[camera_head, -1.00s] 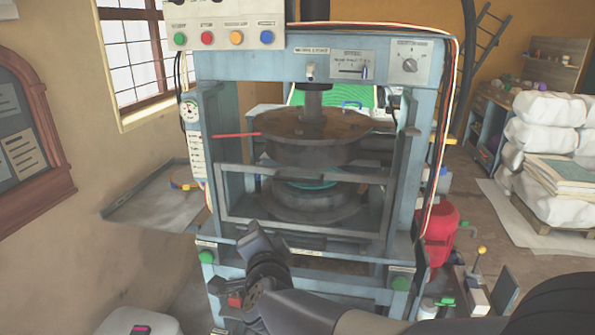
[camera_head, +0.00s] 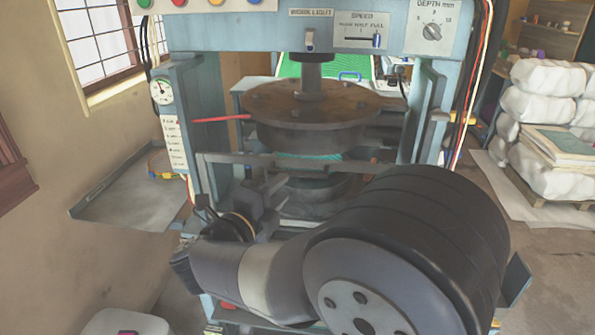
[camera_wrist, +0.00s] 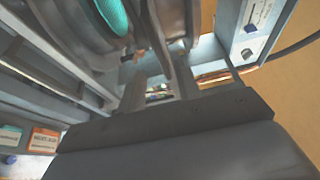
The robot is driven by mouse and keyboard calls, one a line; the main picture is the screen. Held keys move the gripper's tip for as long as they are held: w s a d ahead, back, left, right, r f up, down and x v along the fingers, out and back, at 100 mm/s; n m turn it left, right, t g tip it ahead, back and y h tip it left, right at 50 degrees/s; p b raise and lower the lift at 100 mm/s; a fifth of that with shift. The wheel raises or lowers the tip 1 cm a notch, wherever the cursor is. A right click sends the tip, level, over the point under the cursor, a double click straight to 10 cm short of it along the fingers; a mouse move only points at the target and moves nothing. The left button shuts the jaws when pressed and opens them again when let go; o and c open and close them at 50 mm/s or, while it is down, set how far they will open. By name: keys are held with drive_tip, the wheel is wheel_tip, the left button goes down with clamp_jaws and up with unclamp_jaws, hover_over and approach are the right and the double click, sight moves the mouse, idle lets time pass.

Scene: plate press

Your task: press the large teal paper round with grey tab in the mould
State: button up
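The teal paper round (camera_head: 308,156) shows only in part, inside the mould between the dark upper platen (camera_head: 310,125) and the lower mould block (camera_head: 300,200). A grey guard bar (camera_head: 345,167) crosses in front of it. Its grey tab is not visible. In the wrist view the teal surface (camera_wrist: 112,14) shows at the top. My gripper (camera_head: 268,188) is in front of the press at the guard frame, left of centre. Its fingers look apart in the wrist view (camera_wrist: 160,88), with no held object visible. I cannot tell whether it touches the guard.
A speed slider (camera_head: 362,38) and a depth dial (camera_head: 432,31) sit on the press's upper beam, with coloured buttons at upper left. A grey side tray (camera_head: 135,205) stands left. White sacks (camera_head: 545,120) are stacked on a pallet at right.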

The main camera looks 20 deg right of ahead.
sight(296, 175)
drive_tip(key=x, duration=0.7)
drive_tip(key=shift+w+d+p, duration=0.3)
drive_tip(key=shift+w, duration=0.05)
drive_tip(key=shift+c, duration=0.4)
clamp_jaws()
